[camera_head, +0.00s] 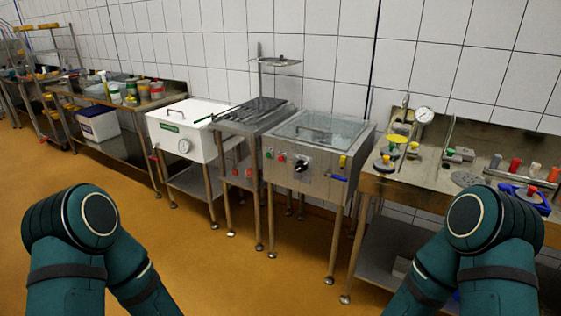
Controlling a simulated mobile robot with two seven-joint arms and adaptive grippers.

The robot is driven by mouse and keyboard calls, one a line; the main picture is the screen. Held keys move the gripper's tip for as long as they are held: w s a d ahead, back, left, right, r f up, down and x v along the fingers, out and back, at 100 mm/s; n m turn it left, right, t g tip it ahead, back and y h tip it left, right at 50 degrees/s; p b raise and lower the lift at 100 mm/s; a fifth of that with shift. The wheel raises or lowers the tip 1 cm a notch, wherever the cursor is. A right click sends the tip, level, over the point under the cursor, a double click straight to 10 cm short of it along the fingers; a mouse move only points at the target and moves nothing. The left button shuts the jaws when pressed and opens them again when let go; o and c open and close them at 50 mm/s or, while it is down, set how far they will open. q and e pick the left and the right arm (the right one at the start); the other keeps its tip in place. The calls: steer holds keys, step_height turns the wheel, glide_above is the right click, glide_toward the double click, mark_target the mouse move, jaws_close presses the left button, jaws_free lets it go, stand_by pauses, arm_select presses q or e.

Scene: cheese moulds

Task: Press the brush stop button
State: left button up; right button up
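A steel unit with a glass lid (320,128) stands in the middle right of the head view. Its front has a green button (268,154), a red button (281,158) and a black knob (300,165). A lower steel unit (240,150) to its left shows small red-orange parts (249,172) on its front. They are too small to make out, and I cannot read which control is the brush stop button. Both my arms show at the bottom corners, well in front of the units. Neither gripper is in view.
A white lidded box unit (185,132) stands left of the steel units. A steel table (400,187) with a gauge (424,114) and coloured items is at the right. Further benches and a shelf line the wall at left. The orange floor (190,260) in front is clear.

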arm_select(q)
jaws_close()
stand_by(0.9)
